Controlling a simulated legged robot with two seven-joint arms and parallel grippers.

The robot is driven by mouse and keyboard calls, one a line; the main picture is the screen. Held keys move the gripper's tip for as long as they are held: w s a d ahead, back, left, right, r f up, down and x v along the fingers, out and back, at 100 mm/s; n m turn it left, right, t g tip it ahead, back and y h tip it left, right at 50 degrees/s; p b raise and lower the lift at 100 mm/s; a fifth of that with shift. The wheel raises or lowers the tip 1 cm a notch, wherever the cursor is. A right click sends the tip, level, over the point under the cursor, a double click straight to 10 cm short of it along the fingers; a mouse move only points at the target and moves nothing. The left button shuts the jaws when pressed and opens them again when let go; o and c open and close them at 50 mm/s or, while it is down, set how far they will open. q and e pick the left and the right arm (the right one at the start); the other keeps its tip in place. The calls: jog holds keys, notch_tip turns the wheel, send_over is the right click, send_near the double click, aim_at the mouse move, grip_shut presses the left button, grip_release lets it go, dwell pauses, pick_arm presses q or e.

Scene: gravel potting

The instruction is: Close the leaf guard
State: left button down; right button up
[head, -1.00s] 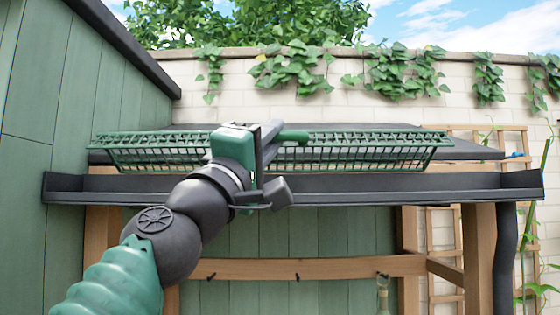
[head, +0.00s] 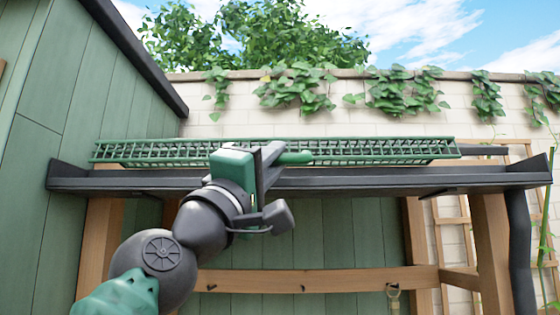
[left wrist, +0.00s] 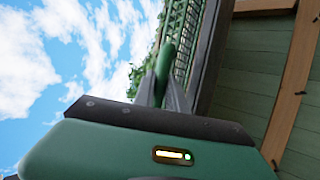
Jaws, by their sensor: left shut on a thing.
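The leaf guard (head: 385,149) is a long green mesh panel above the dark gutter (head: 400,180). In the head view it looks nearly edge-on, its front edge just above the gutter; whether it touches the gutter is hidden. My left gripper (head: 275,160) is at the middle of the guard, shut on its green handle (head: 297,158). The left wrist view shows the fingers (left wrist: 163,92) closed around the handle (left wrist: 165,62), with the mesh (left wrist: 185,40) beside it. My right gripper is in neither view.
A wooden frame (head: 330,280) stands under the gutter, with a dark downpipe (head: 519,250) at its right end. A green plank wall (head: 60,150) is close on the left. A pale brick wall with ivy (head: 400,95) stands behind. Open sky is above.

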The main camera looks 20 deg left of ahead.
pick_arm(q)
jog(key=shift+y, duration=0.3)
jog(key=shift+w+a+f+b, duration=0.15)
jog(key=shift+w+f+b, duration=0.15)
jog(key=shift+f+b, duration=0.35)
jog(key=shift+w+a+f+b, duration=0.1)
jog(key=shift+w+f+b, duration=0.3)
jog(key=shift+f, duration=0.45)
jog(key=shift+w+a+f+b, duration=0.15)
jog(key=shift+w+f+b, duration=0.05)
jog(key=shift+f+b, duration=0.5)
jog(key=c, duration=1.7)
grip_release()
jog(key=shift+c, duration=0.2)
jog(key=shift+o, duration=0.5)
jog(key=shift+w+a+f, duration=0.1)
jog(key=shift+a+f, duration=0.05)
jog(key=shift+a, duration=0.2)
jog(key=shift+d, duration=0.15)
